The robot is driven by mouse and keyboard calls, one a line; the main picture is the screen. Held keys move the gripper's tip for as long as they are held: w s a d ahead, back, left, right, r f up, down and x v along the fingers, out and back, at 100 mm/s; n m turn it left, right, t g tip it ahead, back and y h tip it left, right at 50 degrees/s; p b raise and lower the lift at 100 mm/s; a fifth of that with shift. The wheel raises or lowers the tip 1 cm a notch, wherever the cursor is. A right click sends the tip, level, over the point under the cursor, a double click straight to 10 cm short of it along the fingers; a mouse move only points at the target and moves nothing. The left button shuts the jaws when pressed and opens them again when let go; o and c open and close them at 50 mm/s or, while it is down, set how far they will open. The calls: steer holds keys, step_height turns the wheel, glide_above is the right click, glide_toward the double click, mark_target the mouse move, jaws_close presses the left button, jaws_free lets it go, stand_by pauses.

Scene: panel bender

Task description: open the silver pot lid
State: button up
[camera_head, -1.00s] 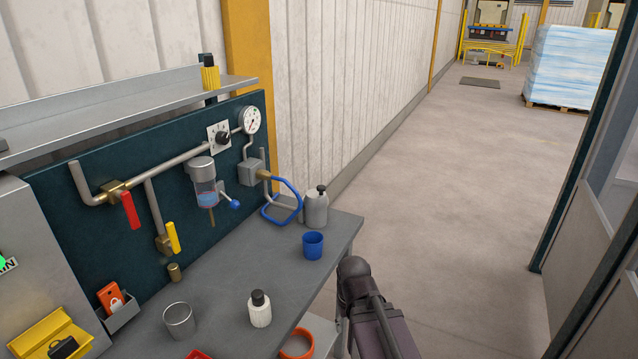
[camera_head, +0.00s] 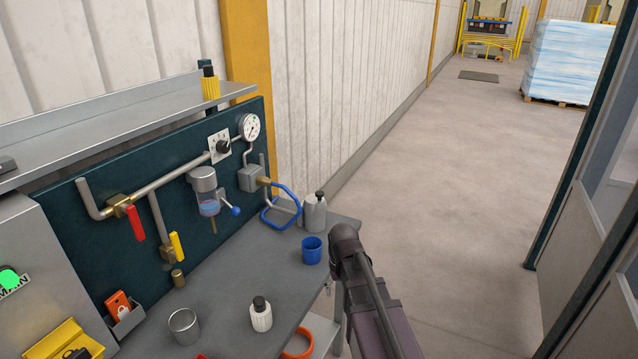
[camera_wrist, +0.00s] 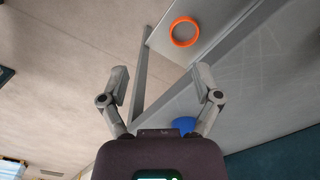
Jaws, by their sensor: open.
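A silver-grey pot with a black knob on top (camera_head: 314,214) stands upright at the far right corner of the grey bench (camera_head: 240,290), beside the blue hose. I cannot tell whether its lid is a separate part. An open silver cup (camera_head: 184,325) stands nearer on the bench. My gripper (camera_wrist: 161,72) shows in the wrist view with its two fingers spread wide and nothing between them. In the head view my arm hides most of it, by the bench's right edge. The silver pot is not seen in the wrist view.
A blue cup (camera_head: 311,250) stands in front of the pot; a blue shape (camera_wrist: 184,124) shows by my right finger. A white bottle with a black cap (camera_head: 261,314) and an orange ring (camera_head: 298,344) are nearer. The floor right of the bench is clear.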

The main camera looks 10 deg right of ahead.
step_height(320, 180, up, 24)
steer(key=n+p, duration=0.1)
steer(key=p, duration=2.1)
glide_above(320, 192)
steer(key=shift+a+f, duration=0.1)
steer(key=shift+f, duration=0.1)
steer(key=shift+f, duration=0.15)
step_height(320, 192, down, 14)
steer(key=b, duration=1.3)
steer(key=shift+r+b, duration=0.25)
steer(key=shift+b, duration=0.1)
jaws_close()
steer(key=shift+a, duration=0.1)
